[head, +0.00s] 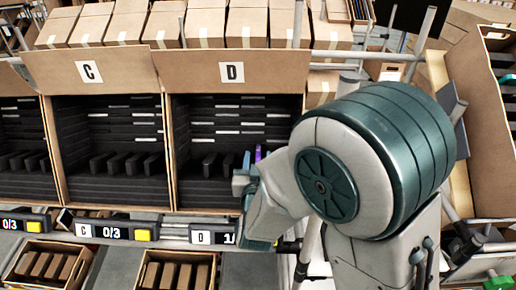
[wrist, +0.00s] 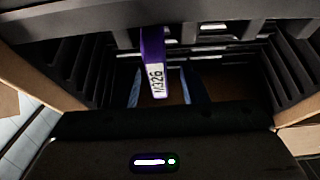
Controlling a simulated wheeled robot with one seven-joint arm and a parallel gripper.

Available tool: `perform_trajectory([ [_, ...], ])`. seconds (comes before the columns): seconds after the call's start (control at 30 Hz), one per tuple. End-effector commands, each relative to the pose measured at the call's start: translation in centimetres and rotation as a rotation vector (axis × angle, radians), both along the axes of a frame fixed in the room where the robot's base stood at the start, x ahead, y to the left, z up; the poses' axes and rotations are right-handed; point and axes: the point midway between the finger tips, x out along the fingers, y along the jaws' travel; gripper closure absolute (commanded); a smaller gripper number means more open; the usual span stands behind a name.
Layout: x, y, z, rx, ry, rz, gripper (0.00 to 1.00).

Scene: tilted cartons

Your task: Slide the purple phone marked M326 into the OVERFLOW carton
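The purple phone (wrist: 152,48) stands on end in carton D, its white M326 label facing the wrist camera. A thin purple strip of it (head: 258,154) shows in the head view beside my gripper. My gripper (wrist: 165,88) is open, with one bluish finger on each side of the phone and a gap showing, wider on the right. In the head view my gripper (head: 246,172) is at the right part of carton D's (head: 174,150) mouth, partly hidden by my arm. No OVERFLOW label is readable in either view.
Carton C (head: 88,73), with black slotted inserts, stands left of D. Small displays and yellow buttons (head: 144,235) line the front ledge. Low boxes (head: 35,246) of brown items sit below. Closed cartons (head: 247,28) line the back. Another tilted carton (head: 477,95) stands at far right.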

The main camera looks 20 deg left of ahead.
Motion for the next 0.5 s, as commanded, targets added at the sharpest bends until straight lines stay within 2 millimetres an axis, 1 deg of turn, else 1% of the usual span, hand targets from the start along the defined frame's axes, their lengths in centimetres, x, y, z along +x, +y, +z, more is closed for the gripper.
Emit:
perform_trajectory([
  [0.03, 0.6, 0.2, 0.1, -0.001, 0.001, 0.0, 0.61],
  [0.1, 1.2, 0.3, 0.1, -0.001, 0.001, 0.0, 0.61],
  [0.2, 1.8, 0.4, 0.0, -0.001, 0.001, 0.0, 0.61],
  [0.5, 2.0, 0.5, 0.0, -0.001, 0.0, 0.001, 0.61],
])
